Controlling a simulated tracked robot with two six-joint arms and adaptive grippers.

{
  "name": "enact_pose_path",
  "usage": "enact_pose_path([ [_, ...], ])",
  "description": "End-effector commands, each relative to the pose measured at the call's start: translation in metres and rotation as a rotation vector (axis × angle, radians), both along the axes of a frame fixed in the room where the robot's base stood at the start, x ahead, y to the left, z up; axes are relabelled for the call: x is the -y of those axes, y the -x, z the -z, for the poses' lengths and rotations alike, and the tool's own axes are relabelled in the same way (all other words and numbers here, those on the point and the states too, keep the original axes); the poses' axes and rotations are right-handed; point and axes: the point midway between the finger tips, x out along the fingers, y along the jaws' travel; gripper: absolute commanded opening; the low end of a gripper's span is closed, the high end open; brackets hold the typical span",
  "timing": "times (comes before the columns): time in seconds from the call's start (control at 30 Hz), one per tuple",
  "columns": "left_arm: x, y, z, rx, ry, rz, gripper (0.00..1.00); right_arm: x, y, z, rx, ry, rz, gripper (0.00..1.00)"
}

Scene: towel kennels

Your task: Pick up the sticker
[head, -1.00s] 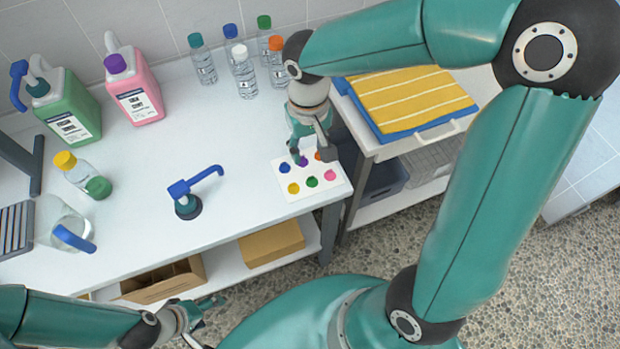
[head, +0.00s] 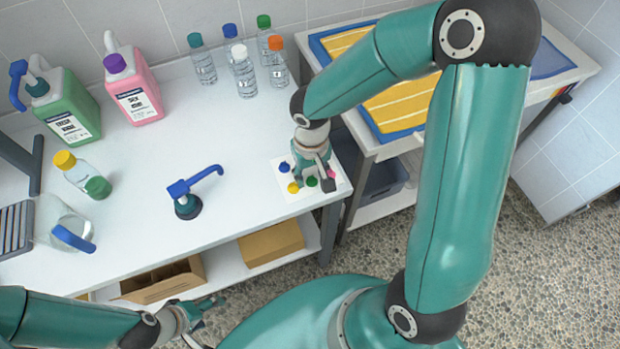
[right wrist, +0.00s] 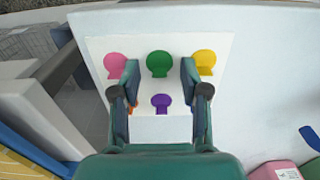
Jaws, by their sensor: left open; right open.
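A white sheet (head: 281,187) on the bench's front right corner carries several coloured stickers. In the right wrist view, pink (right wrist: 115,63), green (right wrist: 159,62) and yellow (right wrist: 204,62) stickers form one row; each is round with a small tab. A purple sticker (right wrist: 161,103) lies closer, between the fingers. An orange one (right wrist: 132,106) is mostly hidden by the left-hand finger. The blue sticker (head: 284,168) shows in the head view. My right gripper (head: 314,183) is open and empty over the sheet, fingers pointing down. My left gripper (head: 205,318) is open, low in front of the bench.
Several capped bottles (head: 244,74) and two jugs, green (head: 68,112) and pink (head: 137,92), stand at the back. A trolley with a yellow striped towel (head: 401,107) is to the right.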

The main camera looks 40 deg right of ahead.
Motion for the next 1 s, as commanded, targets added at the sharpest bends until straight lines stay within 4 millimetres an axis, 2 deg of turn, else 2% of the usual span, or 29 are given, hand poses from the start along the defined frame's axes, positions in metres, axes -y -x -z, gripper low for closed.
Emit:
enact_pose_path([
  [0.07, 0.0, 0.0, 0.0, 0.0, 0.0, 0.0, 0.67, 0.0, 0.0, 0.0, 0.0, 0.0, 0.0, 0.45],
  [0.1, 0.0, 0.0, 0.0, 0.0, 0.0, 0.0, 0.67, 0.0, 0.0, 0.0, 0.0, 0.0, 0.0, 0.41],
  [0.23, 0.0, 0.0, 0.0, 0.0, 0.0, 0.0, 0.67, 0.0, 0.0, 0.0, 0.0, 0.0, 0.0, 0.2],
  [0.37, 0.0, 0.0, 0.0, 0.0, 0.0, 0.0, 0.67, 0.0, 0.0, -0.001, 0.0, 0.0, 0.0, 0.06],
  [0.77, 0.0, 0.0, 0.0, 0.0, 0.0, 0.0, 0.67, 0.0, 0.0, -0.001, -0.001, 0.0, -0.001, 0.05],
  [1.0, 0.0, 0.0, -0.002, 0.0, 0.0, 0.0, 0.67, 0.0, -0.001, -0.016, 0.003, 0.002, 0.0, 0.05],
])
